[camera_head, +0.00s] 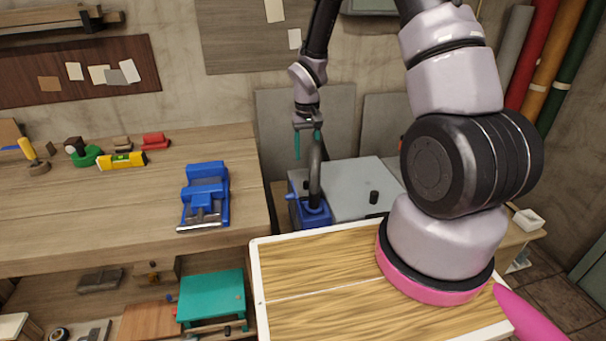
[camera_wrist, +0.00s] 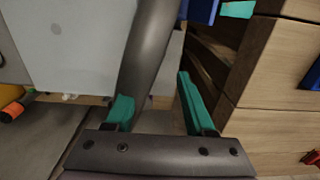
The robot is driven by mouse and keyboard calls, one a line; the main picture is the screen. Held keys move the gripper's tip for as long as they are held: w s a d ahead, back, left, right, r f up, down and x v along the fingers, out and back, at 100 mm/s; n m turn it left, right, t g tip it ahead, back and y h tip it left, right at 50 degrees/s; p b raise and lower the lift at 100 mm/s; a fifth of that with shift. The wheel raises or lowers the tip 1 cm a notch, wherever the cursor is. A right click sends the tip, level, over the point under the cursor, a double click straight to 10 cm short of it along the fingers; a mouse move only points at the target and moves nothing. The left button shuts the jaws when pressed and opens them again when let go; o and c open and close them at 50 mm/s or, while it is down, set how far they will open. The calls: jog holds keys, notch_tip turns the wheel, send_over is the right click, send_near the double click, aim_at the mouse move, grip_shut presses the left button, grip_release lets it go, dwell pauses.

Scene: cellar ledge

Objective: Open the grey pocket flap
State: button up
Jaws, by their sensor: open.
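My gripper (camera_head: 308,146) hangs above the grey bench area in the head view, its two teal fingers apart with nothing held. In the wrist view my gripper (camera_wrist: 155,98) is also open. A dark grey curved pipe (camera_head: 314,180) rises from a blue base (camera_head: 313,213) just below the fingers. In the wrist view the pipe (camera_wrist: 150,45) runs close to the left finger; I cannot tell whether it touches. A light grey flat panel (camera_head: 350,184) lies beside the pipe. I cannot clearly make out a grey pocket flap in either view.
A wooden workbench (camera_head: 110,210) at left holds a blue vise (camera_head: 206,195) and a yellow level (camera_head: 122,160). A pale wood top (camera_head: 320,290) with a white edge fills the front. Grey boards (camera_head: 305,118) lean against the wall. Rolls (camera_head: 540,55) stand at right.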

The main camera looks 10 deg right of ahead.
aim_at(306, 181)
notch_tip(306, 181, down, 11)
jog(key=shift+f, duration=0.1)
dwell(0.4)
grip_shut()
dwell(1.4)
